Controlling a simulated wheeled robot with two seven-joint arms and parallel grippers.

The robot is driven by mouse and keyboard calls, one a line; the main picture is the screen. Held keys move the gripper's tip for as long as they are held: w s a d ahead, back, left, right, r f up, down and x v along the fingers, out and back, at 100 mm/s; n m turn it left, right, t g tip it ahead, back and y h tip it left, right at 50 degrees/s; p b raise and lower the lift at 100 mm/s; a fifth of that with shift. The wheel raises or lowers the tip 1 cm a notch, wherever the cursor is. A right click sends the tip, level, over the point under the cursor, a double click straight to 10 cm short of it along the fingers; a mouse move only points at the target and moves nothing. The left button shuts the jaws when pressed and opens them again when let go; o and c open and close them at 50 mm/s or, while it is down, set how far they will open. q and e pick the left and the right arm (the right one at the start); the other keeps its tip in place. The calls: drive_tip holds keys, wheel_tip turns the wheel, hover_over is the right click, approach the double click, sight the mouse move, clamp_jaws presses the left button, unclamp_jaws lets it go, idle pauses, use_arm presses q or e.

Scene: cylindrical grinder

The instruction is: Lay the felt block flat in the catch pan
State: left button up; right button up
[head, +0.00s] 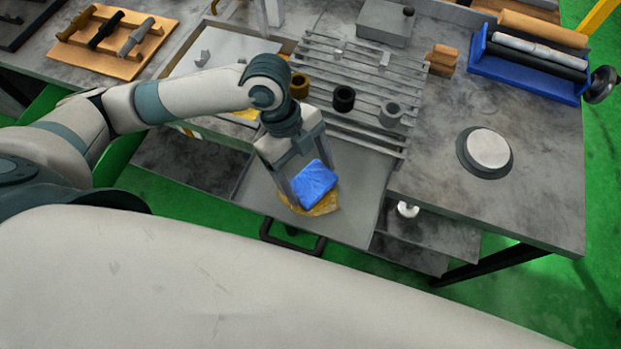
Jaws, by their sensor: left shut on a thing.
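The felt block appears to be the blue block (314,183), which is between the fingers of my left gripper (305,190). The gripper points down and is shut on it. The block looks tilted; whether it touches anything below is hard to tell. The catch pan (352,205) is a shallow grey tray jutting from the bench front, with a dark handle at its front edge. The block is over the pan, above a yellow-brown patch (324,205) that is partly hidden by the block. My right gripper is not in view.
A slatted grey rack (330,60) with several dark and grey rings lies behind the pan. A round grey disc (487,150) sits on the bench at right. A blue holder with rolls (530,65) and a wooden tool rack (115,40) stand farther back.

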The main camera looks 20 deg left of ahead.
use_arm(q)
drive_tip(key=shift+f, duration=0.35)
drive_tip(key=o, duration=1)
drive_tip(key=shift+f, duration=0.1)
drive_tip(key=shift+r, duration=0.2)
drive_tip(key=shift+b+v, duration=1.55)
drive_tip(key=shift+v, duration=4.5)
